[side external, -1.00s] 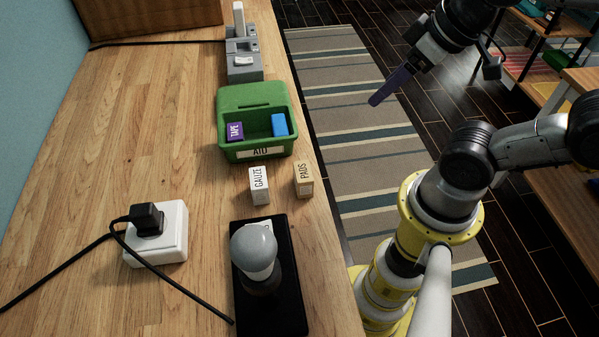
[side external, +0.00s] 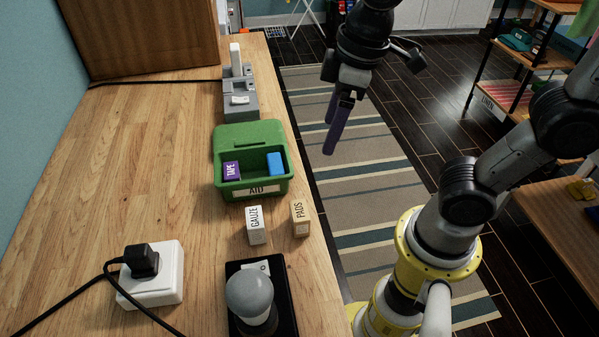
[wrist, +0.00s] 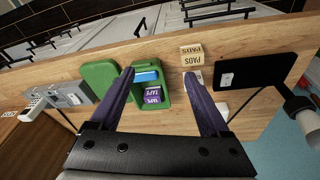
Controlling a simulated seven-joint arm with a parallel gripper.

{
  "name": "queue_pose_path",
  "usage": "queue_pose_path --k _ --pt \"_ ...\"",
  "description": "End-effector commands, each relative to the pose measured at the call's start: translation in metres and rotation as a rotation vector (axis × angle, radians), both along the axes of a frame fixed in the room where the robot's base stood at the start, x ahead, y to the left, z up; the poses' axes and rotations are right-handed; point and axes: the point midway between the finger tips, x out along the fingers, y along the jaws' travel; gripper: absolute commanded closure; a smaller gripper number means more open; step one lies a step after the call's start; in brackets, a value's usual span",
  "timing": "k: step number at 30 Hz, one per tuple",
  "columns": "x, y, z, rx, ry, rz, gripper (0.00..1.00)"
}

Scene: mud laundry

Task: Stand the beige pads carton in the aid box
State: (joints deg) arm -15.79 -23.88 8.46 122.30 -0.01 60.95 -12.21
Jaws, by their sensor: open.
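The beige pads carton (side external: 300,219) stands upright on the wooden counter near its right edge. It also shows in the wrist view (wrist: 192,57). The green aid box (side external: 252,191) stands behind it with its lid raised, holding a purple tape carton (side external: 231,171) and a blue item (side external: 275,163). A white gauze carton (side external: 256,226) stands left of the pads carton, in front of the box. My gripper (side external: 335,138) is open and empty, high over the floor side, right of the aid box. In the wrist view its fingers (wrist: 168,90) are spread, with the box and pads carton beyond them.
A lamp on a black base (side external: 250,298) is at the front, and a white socket block (side external: 150,280) with a plugged black cable lies left. A grey device (side external: 240,98) stands behind the box. The counter's left middle is clear.

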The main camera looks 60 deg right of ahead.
Motion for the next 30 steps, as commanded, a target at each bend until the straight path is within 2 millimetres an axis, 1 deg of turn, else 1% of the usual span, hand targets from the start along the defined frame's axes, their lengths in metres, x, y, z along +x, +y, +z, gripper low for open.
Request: queue_pose_path --k 1,3,6,9,12,17,30 --pt "0.008 0.019 -0.009 -0.02 0.054 0.078 0.2" --pt "0.014 0.041 -0.019 -0.041 0.106 0.158 0.2" --pt "0.016 0.065 -0.034 -0.067 0.16 0.237 0.2" --pt "0.012 0.077 -0.045 -0.085 0.191 0.282 0.2" --pt "0.009 0.081 -0.048 -0.09 0.198 0.299 0.2" --pt "0.009 0.081 -0.057 -0.089 0.198 0.298 0.2" --pt "0.009 0.08 -0.109 -0.089 0.198 0.296 0.2"
